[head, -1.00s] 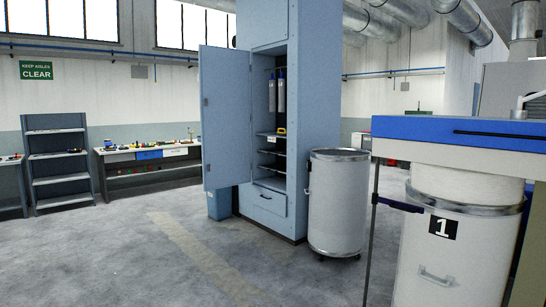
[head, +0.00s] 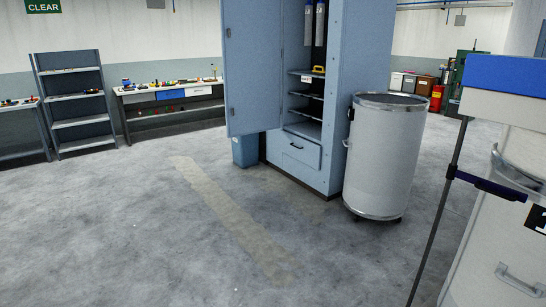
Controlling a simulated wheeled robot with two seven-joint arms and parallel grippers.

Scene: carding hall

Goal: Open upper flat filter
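A tall blue cabinet (head: 363,90) stands in the middle of the head view, its upper part cut off by the top edge. Its door (head: 253,72) stands open to the left. Inside hang grey-white cylinders (head: 314,22), possibly filters, partly cut off at the top. Below them are shelves with a small yellow item (head: 318,71), and a closed drawer (head: 296,149) with a dark handle. I cannot tell which part is the upper flat filter. Neither of my grippers is in view.
A grey wheeled can (head: 385,155) stands close to the cabinet's right side. A blue-topped machine (head: 505,78) with a white can is at the right edge. Shelving (head: 75,96) and a workbench (head: 170,95) line the back left. The floor in front is clear.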

